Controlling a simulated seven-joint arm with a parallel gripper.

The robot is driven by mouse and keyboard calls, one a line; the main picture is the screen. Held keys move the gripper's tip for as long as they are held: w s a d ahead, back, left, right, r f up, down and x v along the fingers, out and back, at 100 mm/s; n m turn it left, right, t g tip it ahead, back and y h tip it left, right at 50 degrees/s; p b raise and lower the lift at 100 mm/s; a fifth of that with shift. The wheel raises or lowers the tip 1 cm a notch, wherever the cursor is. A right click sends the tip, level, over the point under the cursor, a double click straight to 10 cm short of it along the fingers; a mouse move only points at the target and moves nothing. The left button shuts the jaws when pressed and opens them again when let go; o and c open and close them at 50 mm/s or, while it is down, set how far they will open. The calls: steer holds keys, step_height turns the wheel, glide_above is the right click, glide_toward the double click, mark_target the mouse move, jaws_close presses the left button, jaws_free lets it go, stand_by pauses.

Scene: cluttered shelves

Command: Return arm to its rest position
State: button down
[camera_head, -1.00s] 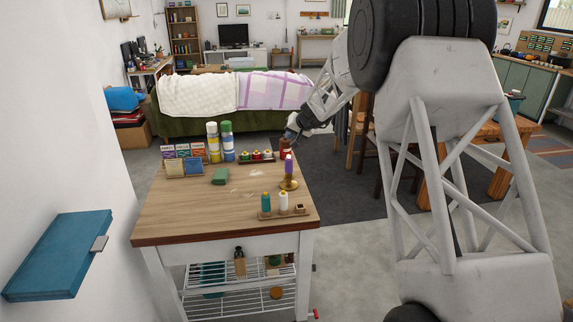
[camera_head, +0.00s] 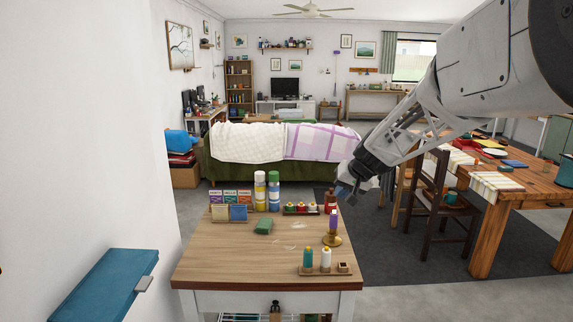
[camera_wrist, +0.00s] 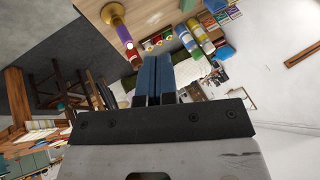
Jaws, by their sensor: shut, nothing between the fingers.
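My gripper (camera_head: 347,191) hangs at the right edge of the wooden-topped cart (camera_head: 215,272), near the dark red bottle and above the purple candle, with its arm reaching in from the upper right. In the wrist view the blue fingers of my gripper (camera_wrist: 155,60) lie side by side, shut, with nothing between them. The purple candle (camera_head: 333,218) stands in a brass holder (camera_head: 332,240); it also shows in the wrist view (camera_wrist: 122,33). The dark red bottle (camera_head: 330,200) stands just behind the candle.
On the cart are two spray cans (camera_head: 274,190), a tray of small jars (camera_head: 301,209), seed packets (camera_head: 230,199), a green sponge (camera_head: 263,227) and a small rack with bottles (camera_head: 325,270). A dining table (camera_head: 535,183) and chair (camera_head: 440,205) stand right. A blue wall shelf (camera_head: 110,285) is at left.

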steer(key=s+r+g+h, duration=0.1)
steer(key=s+r+h, duration=0.1)
steer(key=s, duration=2.1)
steer(key=s+d+f+h, duration=0.1)
steer(key=s+f, duration=0.1)
steer(key=s, duration=0.9)
steer(key=s+d+f+g+h, duration=0.1)
steer(key=s+f, duration=0.2)
steer(key=s, duration=0.8)
steer(key=shift+s+d+g+h, duration=0.2)
steer(key=shift+s+g+h, duration=0.1)
steer(key=shift+s+h, duration=0.1)
